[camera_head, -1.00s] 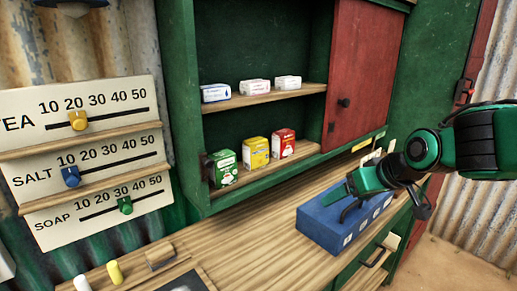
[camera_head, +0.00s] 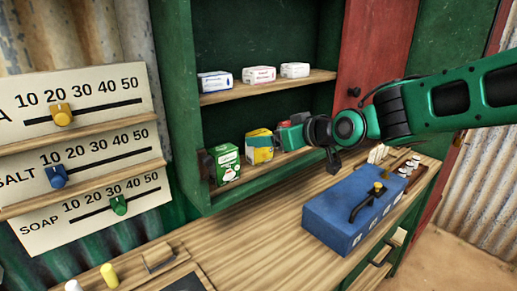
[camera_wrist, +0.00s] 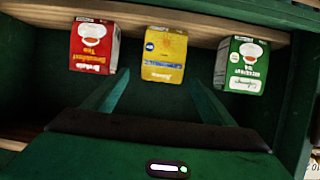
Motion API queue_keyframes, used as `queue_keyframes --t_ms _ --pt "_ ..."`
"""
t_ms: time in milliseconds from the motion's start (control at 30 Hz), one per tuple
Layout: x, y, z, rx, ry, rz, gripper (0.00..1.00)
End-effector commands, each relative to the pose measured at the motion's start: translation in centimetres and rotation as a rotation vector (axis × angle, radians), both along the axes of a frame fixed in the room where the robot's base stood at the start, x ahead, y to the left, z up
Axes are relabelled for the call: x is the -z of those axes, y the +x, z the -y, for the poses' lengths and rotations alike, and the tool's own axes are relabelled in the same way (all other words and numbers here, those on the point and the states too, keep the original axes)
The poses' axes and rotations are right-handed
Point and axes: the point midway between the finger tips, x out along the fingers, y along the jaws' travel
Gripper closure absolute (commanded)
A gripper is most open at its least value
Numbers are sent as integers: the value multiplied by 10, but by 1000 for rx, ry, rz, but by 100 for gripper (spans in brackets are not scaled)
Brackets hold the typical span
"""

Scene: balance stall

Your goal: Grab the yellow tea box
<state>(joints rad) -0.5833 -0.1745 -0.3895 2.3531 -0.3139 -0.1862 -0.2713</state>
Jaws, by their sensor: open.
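The yellow tea box (camera_head: 259,147) stands on the lower shelf of the green cabinet, between a green box and a red box. My gripper (camera_head: 282,138) is in front of the shelf, beside the yellow box in the head view, and partly hides the red box. In the wrist view the yellow box (camera_wrist: 164,55) appears upside down, ahead of and between the two fingers of my gripper (camera_wrist: 158,92). The fingers are open with nothing held. I cannot tell whether the fingertips reach alongside the box.
The green box (camera_head: 228,163) and red box (camera_wrist: 94,47) stand close on either side. White packets (camera_head: 259,75) sit on the upper shelf (camera_head: 300,82). A blue box with a handle (camera_head: 335,225) stands on the wooden counter (camera_head: 235,245) below. A red door (camera_head: 372,45) is at the right.

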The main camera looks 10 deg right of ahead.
Motion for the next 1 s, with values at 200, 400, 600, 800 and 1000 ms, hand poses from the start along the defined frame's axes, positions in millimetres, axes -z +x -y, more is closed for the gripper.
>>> queue_keyframes --t_ms 200,400,600,800,1000 --pt "6 12 -8 0 -2 -1 22" --pt "14 32 -21 0 -1 -2 22" --pt "19 41 -27 1 -1 -1 22" --pt "19 42 -27 1 0 -1 22" --pt "19 42 -27 1 0 -1 60"
